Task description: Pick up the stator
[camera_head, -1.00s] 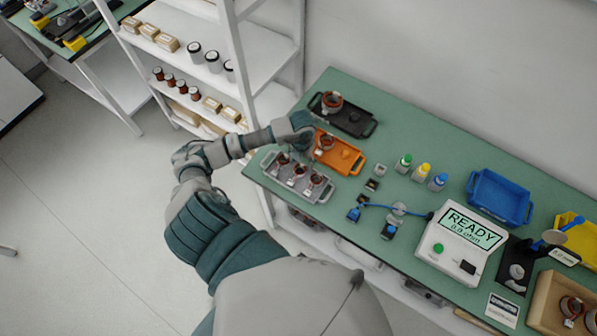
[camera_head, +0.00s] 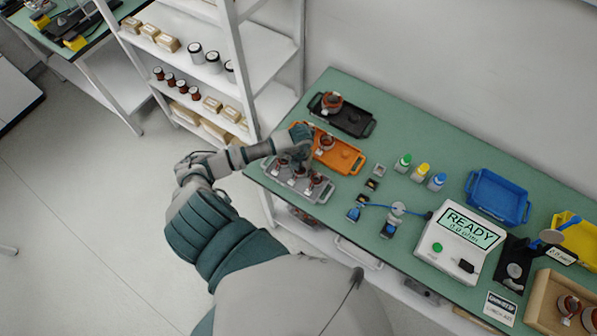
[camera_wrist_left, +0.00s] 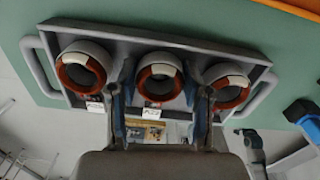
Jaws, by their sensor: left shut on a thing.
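Three stators with white-grey rings and copper-brown windings stand in a row in a grey tray (camera_wrist_left: 262,77), which also shows in the head view (camera_head: 325,194). My left gripper (camera_head: 303,155) reaches down over this tray. In the left wrist view, its two fingers stand on either side of the middle stator (camera_wrist_left: 158,72), and the gripper (camera_wrist_left: 160,88) is shut on it. The left stator (camera_wrist_left: 80,68) and the right stator (camera_wrist_left: 228,83) sit beside the fingers. The middle stator still appears to be in the tray. My right gripper is out of view.
An orange tray (camera_head: 345,158) with a stator and a black tray (camera_head: 352,122) with another lie behind the grey one. Bottles (camera_head: 421,172), a blue bin (camera_head: 498,197) and a tester reading READY (camera_head: 460,243) stand to the right. White shelving (camera_head: 262,65) rises at the left.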

